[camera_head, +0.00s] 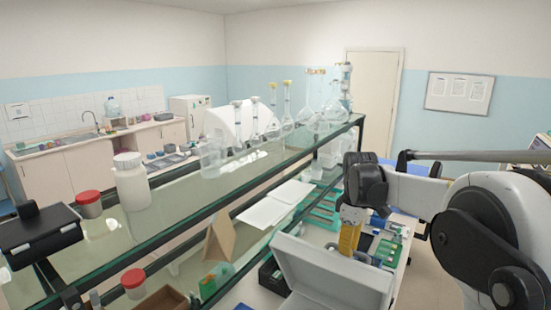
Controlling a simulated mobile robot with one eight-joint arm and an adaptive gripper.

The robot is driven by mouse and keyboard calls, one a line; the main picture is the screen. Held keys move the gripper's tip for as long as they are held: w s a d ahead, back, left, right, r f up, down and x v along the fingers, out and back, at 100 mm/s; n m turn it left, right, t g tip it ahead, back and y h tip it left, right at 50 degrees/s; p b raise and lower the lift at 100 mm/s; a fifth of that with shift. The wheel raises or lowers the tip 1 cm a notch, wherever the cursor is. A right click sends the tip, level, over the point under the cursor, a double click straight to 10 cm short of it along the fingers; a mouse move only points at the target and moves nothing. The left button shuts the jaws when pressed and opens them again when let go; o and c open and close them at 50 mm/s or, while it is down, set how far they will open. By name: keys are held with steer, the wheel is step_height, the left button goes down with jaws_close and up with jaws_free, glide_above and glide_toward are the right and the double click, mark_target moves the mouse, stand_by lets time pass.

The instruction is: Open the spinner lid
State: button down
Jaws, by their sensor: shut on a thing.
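The spinner (330,280) is a pale grey box at the bottom centre, cut off by the lower picture edge. Its broad lid panel (335,268) faces me and looks tilted up. My gripper (350,236) points down just behind the lid's upper edge, below my black wrist. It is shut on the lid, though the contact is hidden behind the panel. A yellow, banded part shows at the gripper's end; I cannot tell whether it is a finger or a jar behind.
A glass shelf (270,165) with flasks (325,110) and a white bottle (130,180) runs along the left. Green racks (388,252) and small bottles stand close right of the spinner. White trays (265,212) lie behind it.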

steer(key=shift+w+d+r+p, duration=0.2)
steer(key=shift+w+d, duration=0.35)
steer(key=shift+w, duration=0.3)
steer(key=shift+w+d+r+p, duration=0.1)
steer(key=shift+w+d+r, duration=0.1)
steer(key=shift+w+d, duration=0.5)
steer(key=shift+w+a, duration=0.15)
steer(key=w+d, duration=0.1)
steer(key=w, duration=0.1)
steer(key=w+d+p, duration=0.1)
steer(key=w+d, duration=0.1)
steer(key=w, duration=0.1)
steer(key=shift+d+r, duration=0.15)
steer(key=shift+d, duration=0.05)
